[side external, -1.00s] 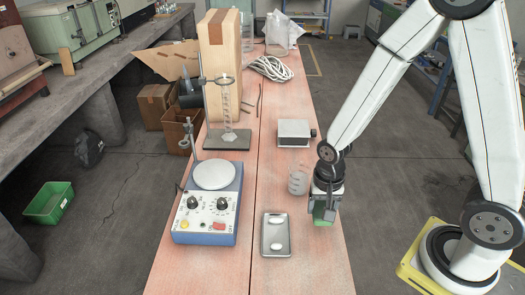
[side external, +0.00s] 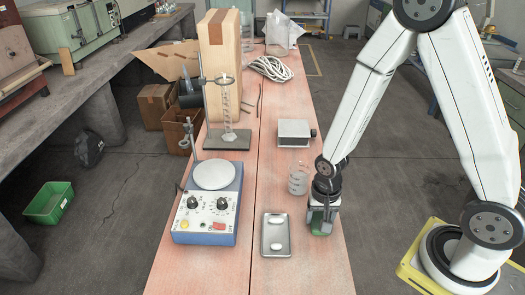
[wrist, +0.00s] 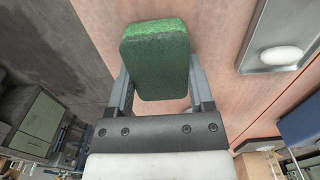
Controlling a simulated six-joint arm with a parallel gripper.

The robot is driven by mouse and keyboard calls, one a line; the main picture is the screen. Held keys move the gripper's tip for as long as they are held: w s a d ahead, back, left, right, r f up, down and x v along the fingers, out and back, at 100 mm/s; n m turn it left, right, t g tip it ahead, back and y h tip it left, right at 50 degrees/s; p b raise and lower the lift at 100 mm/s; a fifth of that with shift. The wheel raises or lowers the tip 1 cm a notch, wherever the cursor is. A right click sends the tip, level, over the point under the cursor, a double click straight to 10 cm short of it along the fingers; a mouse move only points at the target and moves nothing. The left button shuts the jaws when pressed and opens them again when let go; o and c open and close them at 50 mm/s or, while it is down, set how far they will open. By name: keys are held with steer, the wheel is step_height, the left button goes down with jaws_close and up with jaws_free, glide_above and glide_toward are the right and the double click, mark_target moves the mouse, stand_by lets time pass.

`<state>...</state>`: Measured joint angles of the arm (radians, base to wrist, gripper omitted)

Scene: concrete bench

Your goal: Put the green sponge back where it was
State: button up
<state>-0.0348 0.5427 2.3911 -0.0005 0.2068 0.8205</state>
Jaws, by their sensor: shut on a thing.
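The green sponge (side external: 319,230) is between the jaws of my gripper (side external: 322,216), low over the front right of the bench. My gripper is shut on it. I cannot tell whether the sponge's underside touches the bench. In the wrist view, the sponge (wrist: 156,58) sits between the two fingers, with its green face toward the camera and its upper part standing out beyond them.
A blue stirrer (side external: 207,222) stands left. The bench's right edge is close to my gripper.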

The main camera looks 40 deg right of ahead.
mark_target(323, 216)
steer(key=shift+f, duration=0.15)
steer(key=o, duration=1.1)
steer(key=shift+r, duration=6.15)
steer(key=n+t, duration=0.1)
steer(key=n, duration=0.5)
steer(key=d+n+t, duration=0.1)
steer(key=n, duration=0.2)
steer(key=shift+s+r+t, duration=0.15)
steer(key=shift+s+t, duration=0.1)
steer(key=shift+t, duration=0.05)
